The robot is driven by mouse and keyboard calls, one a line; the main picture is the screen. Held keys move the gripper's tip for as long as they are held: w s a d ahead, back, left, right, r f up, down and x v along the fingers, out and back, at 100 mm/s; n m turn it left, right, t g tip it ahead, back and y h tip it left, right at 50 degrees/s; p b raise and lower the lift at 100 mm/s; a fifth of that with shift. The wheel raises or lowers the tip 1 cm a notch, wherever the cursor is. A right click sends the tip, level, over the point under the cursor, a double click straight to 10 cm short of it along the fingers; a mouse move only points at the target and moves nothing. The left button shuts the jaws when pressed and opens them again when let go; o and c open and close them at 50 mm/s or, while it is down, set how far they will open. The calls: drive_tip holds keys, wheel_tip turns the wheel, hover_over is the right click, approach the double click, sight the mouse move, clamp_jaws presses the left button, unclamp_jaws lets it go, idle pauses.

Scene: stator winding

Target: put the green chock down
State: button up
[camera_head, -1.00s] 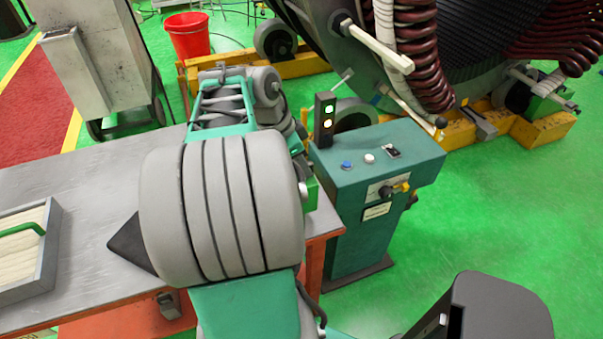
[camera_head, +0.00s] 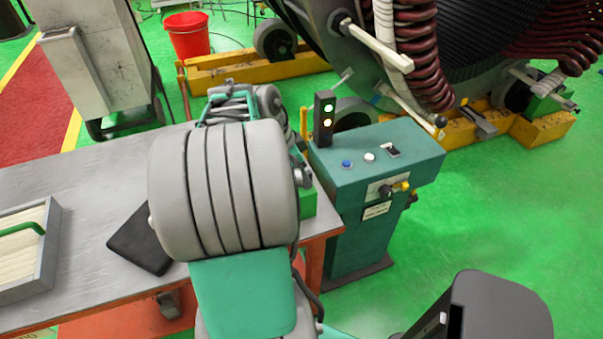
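A green block (camera_head: 308,203), possibly the chock, shows at the right end of the grey workbench (camera_head: 90,195), just right of my arm's large grey joint. Its left side is hidden by that joint, so I cannot tell whether it rests on the bench or is held. My gripper is hidden behind my own arm, and its fingers do not show. Another green block (camera_head: 548,108) sits by a wheel of the large machine at the far right.
A tray (camera_head: 50,250) with a green-handled thing is at the bench's left. A dark flat pad (camera_head: 140,240) lies beside my arm. A teal control console (camera_head: 375,165) with a signal light (camera_head: 324,120) stands right of the bench. A red bucket (camera_head: 188,36) is behind.

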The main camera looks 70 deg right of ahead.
drive_tip(key=shift+o, duration=0.4)
drive_tip(key=shift+r, duration=0.25)
drive_tip(key=p+v, duration=0.1)
drive_tip(key=v, duration=1.1)
drive_tip(key=w+a+f+n+t+h, duration=0.1)
drive_tip(key=w+a+n+t, duration=0.1)
drive_tip(key=w+a+n, duration=0.65)
drive_tip(key=w+a+f+n+t+y, duration=0.2)
drive_tip(key=a+f+n, duration=0.1)
drive_tip(key=a+n, duration=0.6)
drive_tip(key=w+a+f+n+t+y, duration=0.2)
drive_tip(key=a+n, duration=0.7)
drive_tip(key=a, duration=0.9)
drive_tip(key=shift+w+a+f+n+t, duration=0.3)
drive_tip(key=shift+w+f+n+t, duration=0.1)
drive_tip(key=shift+w+f, duration=0.3)
